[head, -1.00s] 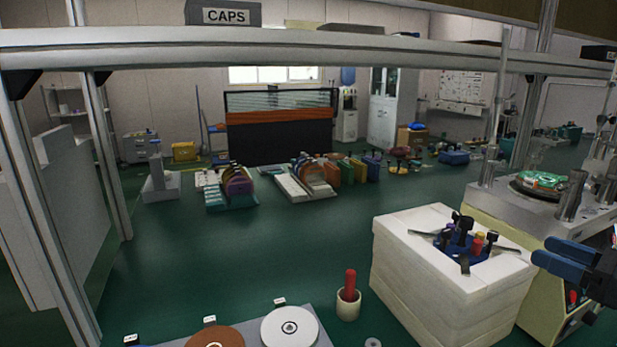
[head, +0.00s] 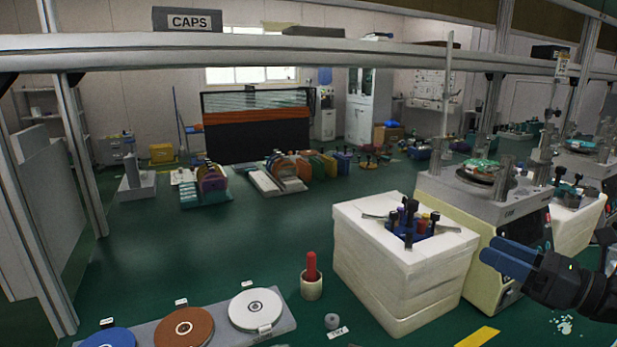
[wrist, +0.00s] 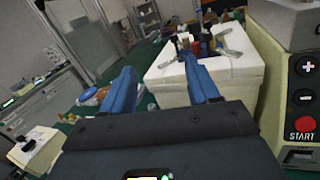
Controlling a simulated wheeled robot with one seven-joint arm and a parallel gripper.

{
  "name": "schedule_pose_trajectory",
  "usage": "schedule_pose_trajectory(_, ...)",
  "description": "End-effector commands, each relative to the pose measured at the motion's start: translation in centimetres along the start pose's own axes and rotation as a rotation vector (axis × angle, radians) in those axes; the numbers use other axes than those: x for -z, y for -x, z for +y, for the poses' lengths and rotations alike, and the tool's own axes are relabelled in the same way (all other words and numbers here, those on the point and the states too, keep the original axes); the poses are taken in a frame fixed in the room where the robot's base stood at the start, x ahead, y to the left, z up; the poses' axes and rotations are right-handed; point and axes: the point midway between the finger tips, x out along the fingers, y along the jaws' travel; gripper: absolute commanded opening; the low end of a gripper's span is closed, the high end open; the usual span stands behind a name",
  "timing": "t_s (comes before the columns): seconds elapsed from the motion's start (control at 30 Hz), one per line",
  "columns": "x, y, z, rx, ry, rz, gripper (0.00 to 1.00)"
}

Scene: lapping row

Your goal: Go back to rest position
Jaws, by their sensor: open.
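My gripper (head: 507,258) comes in from the right edge of the head view, with blue fingers pointing left. It is in front of the cream lapping machine and to the right of the white foam block (head: 400,275). In the wrist view the two blue fingers of my gripper (wrist: 163,92) stand apart with nothing between them. Beyond them is the white block (wrist: 235,78), with tools set in its top. My gripper touches nothing that I can see.
The lapping machine (head: 510,205) stands behind my gripper; its START panel (wrist: 303,105) is close at right in the wrist view. A plate holder with blue, brown and white discs (head: 255,309) and a cup with a red handle (head: 311,284) are at front. Green floor lies open at left.

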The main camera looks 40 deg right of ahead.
Motion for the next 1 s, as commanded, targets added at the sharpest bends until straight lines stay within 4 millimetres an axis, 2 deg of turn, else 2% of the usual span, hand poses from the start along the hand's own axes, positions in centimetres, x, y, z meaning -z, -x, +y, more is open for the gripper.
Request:
schedule_pose_trajectory(0.27,1.6,-2.5,6.9,-0.126,-0.244,-0.122,0.60)
schedule_pose_trajectory(0.47,2.6,-3.2,14.6,-0.255,-0.608,-0.239,0.60)
schedule_pose_trajectory(0.6,3.2,-2.3,19.6,-0.327,-0.951,-0.301,0.60)
schedule_pose_trajectory(0.7,3.7,-1.2,22.3,-0.353,-1.209,-0.323,0.60)
schedule_pose_trajectory(0.87,5.2,1.1,25.6,-0.334,-1.640,-0.321,0.60)
schedule_pose_trajectory(1.0,7.0,3.6,27.7,-0.248,-2.018,-0.288,0.60)
